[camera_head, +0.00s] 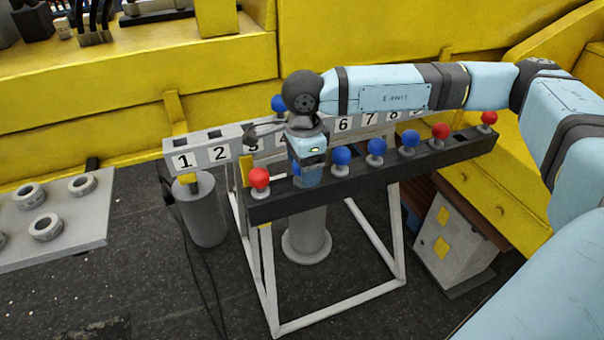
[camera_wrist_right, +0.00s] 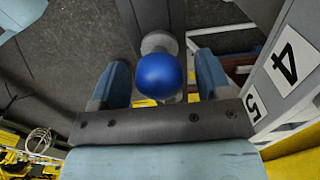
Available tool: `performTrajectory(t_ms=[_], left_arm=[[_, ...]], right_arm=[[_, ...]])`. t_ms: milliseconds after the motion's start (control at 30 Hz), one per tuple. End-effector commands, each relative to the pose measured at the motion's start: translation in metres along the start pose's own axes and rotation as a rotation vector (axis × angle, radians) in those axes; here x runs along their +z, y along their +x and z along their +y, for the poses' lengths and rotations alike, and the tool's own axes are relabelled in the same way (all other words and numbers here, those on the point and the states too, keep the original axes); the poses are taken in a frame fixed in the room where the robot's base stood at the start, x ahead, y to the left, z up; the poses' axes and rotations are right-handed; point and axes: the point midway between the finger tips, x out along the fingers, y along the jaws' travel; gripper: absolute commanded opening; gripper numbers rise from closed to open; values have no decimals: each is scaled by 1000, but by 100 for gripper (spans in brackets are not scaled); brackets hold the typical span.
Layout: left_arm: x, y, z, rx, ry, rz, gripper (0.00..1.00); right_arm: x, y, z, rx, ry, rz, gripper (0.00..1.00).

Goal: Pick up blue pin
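My right gripper (camera_head: 308,181) points down over the dark rail (camera_head: 430,160), between a red pin and the other blue pins. In the right wrist view a blue pin with a round ball head (camera_wrist_right: 160,75) sits between the two fingers of the right gripper (camera_wrist_right: 161,82). Gaps show on both sides of the ball, so the gripper is open around it and not gripping. In the head view the gripper mostly hides this pin. Three more blue pins (camera_head: 341,156) (camera_head: 377,147) (camera_head: 409,139) stand upright to its right. My left gripper is not in view.
Red pins (camera_head: 260,178) (camera_head: 440,131) (camera_head: 489,118) stand on the same rail. Behind it is a numbered white rack (camera_head: 220,153), with another blue pin (camera_head: 278,103) near its middle. A grey plate with rings (camera_head: 68,226) lies at left. Yellow machinery surrounds the back.

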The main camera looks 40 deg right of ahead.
Motion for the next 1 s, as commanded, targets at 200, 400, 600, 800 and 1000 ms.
performTrajectory(t_ms=[200,400,600,800,1000], left_arm=[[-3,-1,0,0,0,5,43],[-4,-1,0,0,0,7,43],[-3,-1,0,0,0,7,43],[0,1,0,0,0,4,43],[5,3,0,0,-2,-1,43]], right_arm=[[0,0,0,0,0,0,20],[0,-1,0,-1,0,-1,12],[0,-6,0,-2,0,-2,12],[0,-28,-1,-4,0,-3,12],[1,-68,-1,-5,0,-2,12]])
